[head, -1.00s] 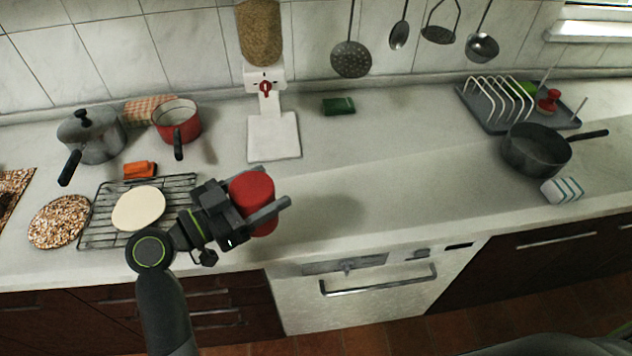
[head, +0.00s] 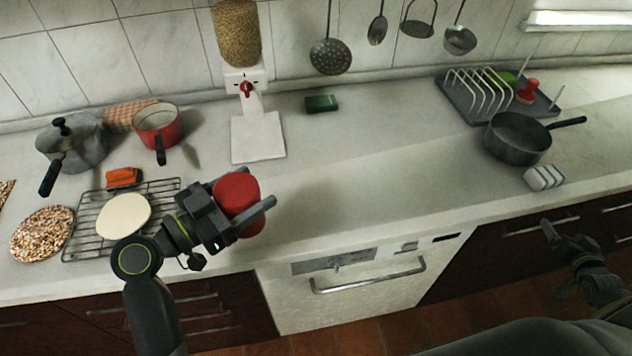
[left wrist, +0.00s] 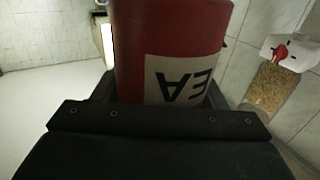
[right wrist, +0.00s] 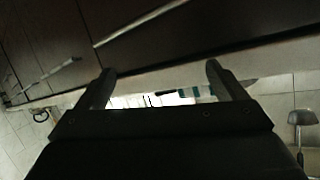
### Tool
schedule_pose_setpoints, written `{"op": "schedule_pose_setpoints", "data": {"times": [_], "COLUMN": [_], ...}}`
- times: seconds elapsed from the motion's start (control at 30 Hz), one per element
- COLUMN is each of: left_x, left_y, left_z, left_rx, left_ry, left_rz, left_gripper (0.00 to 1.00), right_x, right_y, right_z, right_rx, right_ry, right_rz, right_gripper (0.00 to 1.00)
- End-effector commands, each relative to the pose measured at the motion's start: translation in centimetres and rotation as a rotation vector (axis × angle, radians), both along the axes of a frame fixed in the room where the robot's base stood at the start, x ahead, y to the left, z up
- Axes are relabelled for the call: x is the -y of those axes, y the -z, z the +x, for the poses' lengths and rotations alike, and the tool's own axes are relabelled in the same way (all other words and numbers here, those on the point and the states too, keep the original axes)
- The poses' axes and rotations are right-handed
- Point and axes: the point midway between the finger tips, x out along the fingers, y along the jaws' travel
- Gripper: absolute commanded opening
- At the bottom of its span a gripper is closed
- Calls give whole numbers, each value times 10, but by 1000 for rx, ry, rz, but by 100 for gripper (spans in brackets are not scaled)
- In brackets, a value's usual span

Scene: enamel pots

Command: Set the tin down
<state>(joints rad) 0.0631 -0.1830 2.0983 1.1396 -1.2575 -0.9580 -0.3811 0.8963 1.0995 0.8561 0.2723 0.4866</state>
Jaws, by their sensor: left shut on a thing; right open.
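The red tin (head: 238,199) is held between the fingers of my left gripper (head: 252,208), over the counter near its front edge, just right of the wire rack. In the left wrist view the tin (left wrist: 170,45) fills the middle, with a cream band and dark letters upside down in the picture. I cannot tell how far its bottom is from the counter. My right gripper (head: 556,238) is open and empty, low at the right in front of the cabinet doors. The right wrist view shows its two fingers apart with nothing between them.
The counter (head: 340,190) right of the tin is clear. A wire rack (head: 92,235) with a pale round disc stands to the left. A white dispenser (head: 258,138) stands behind the tin. A dark pan (head: 517,140) and a striped sponge (head: 545,177) are at the right.

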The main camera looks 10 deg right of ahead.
Motion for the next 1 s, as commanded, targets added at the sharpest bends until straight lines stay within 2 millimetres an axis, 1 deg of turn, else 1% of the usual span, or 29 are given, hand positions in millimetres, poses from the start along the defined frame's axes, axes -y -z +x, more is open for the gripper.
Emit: {"op": "schedule_pose_setpoints", "data": {"times": [0.03, 0.07, 0.1, 0.13, 0.23, 0.27, 0.3, 0.33, 0.37, 0.4, 0.5, 0.57, 0.6, 0.67, 0.7, 0.77, 0.8, 0.87, 0.9, 0.97, 1.0], "left_x": [0, 0, 0, 0, 0, 0, 0, 0, 0, 0, 0, 0, 0, 0, 0, 0, 0, 0, 0, 0, 0], "left_y": [-1, -1, -1, -1, 0, 0, 0, 0, 0, 0, 0, 0, 0, 0, -1, -1, -1, -1, -1, -1, -1], "left_z": [0, 0, 0, 0, 0, 0, 0, 0, 0, 0, 0, 0, 0, 0, 0, 0, 0, 0, 0, 0, 0], "left_rx": [1, 1, 1, 1, 1, 1, 1, 1, 1, 1, 1, 1, 1, 1, 1, 1, 1, 1, 1, 1, 1], "left_ry": [0, 0, 0, 0, 0, 0, 0, 0, 0, 0, 0, 0, 0, 0, 0, 0, 0, 0, 0, 0, 0], "left_rz": [0, 0, 0, 0, 0, 0, 0, 0, 0, 0, 0, 0, 0, 0, 0, 0, 0, 0, 0, 0, 0], "left_gripper": [37, 37, 37, 37, 37, 37, 37, 37, 37, 37, 37, 37, 37, 37, 37, 37, 37, 37, 37, 37, 37], "right_x": [8, 12, 15, 17, 18, 16, 10, 5, -3, -17, -52, -72, -87, -110, -126, -150, -167, -192, -209, -235, -252], "right_y": [-28, -44, -64, -79, -125, -138, -154, -165, -174, -183, -193, -197, -199, -202, -205, -209, -211, -215, -218, -221, -224], "right_z": [13, 20, 29, 36, 58, 65, 74, 81, 89, 98, 114, 122, 127, 134, 138, 144, 147, 152, 154, 157, 158], "right_rx": [54, 89, 134, 167, 275, 308, 354, 391, 429, 483, 576, 622, 651, 694, 722, 764, 790, 826, 848, 879, 899], "right_ry": [-11, -15, -22, -27, -57, -69, -92, -114, -139, -182, -281, -339, -380, -445, -491, -561, -610, -684, -735, -812, -866], "right_rz": [0, 7, 17, 25, 55, 65, 79, 89, 100, 112, 128, 136, 141, 147, 151, 159, 164, 171, 176, 184, 189], "right_gripper": [91, 91, 91, 91, 91, 91, 91, 91, 91, 91, 91, 91, 91, 91, 91, 91, 91, 91, 91, 91, 91]}}
